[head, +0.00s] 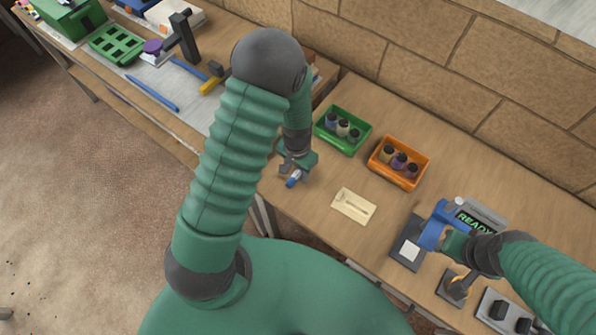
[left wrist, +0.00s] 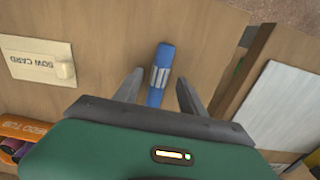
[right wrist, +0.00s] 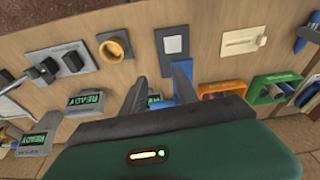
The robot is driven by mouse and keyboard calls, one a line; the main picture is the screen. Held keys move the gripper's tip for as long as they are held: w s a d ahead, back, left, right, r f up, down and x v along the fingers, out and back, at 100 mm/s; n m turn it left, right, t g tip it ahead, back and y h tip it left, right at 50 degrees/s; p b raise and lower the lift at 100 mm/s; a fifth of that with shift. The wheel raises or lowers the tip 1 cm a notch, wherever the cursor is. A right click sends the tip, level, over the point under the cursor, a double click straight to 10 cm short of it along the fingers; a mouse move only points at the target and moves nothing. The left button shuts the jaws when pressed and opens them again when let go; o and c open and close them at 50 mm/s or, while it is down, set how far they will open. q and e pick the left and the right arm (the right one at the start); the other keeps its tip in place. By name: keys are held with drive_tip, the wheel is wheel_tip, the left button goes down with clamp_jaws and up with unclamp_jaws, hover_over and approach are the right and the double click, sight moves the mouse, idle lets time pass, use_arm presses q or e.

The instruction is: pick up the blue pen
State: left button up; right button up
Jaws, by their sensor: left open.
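A short blue pen-like thing (head: 293,180) with a pale striped band lies on the wooden table near its front left edge. In the left wrist view this blue thing (left wrist: 160,75) lies between my left fingers, with gaps on both sides. My left gripper (head: 290,174) is open and just over it. My right gripper (right wrist: 160,92) is at a blue lever-like part (head: 436,226) by a dark base. Its fingers are apart with blue near them; I cannot tell whether they grip it.
A green tray (head: 321,128) and an orange tray (head: 374,168) hold small bottles at the back. A cream card (head: 354,206) lies between the trays and the front edge. Long blue rods (head: 152,93) and a hammer (head: 213,78) lie on the left table. Devices stand at right.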

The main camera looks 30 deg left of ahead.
use_arm(q)
drive_tip(key=shift+w+f, duration=0.2)
drive_tip(key=shift+f, duration=0.15)
drive_tip(key=shift+d, duration=0.1)
clamp_jaws()
drive_tip(key=shift+r, duration=0.1)
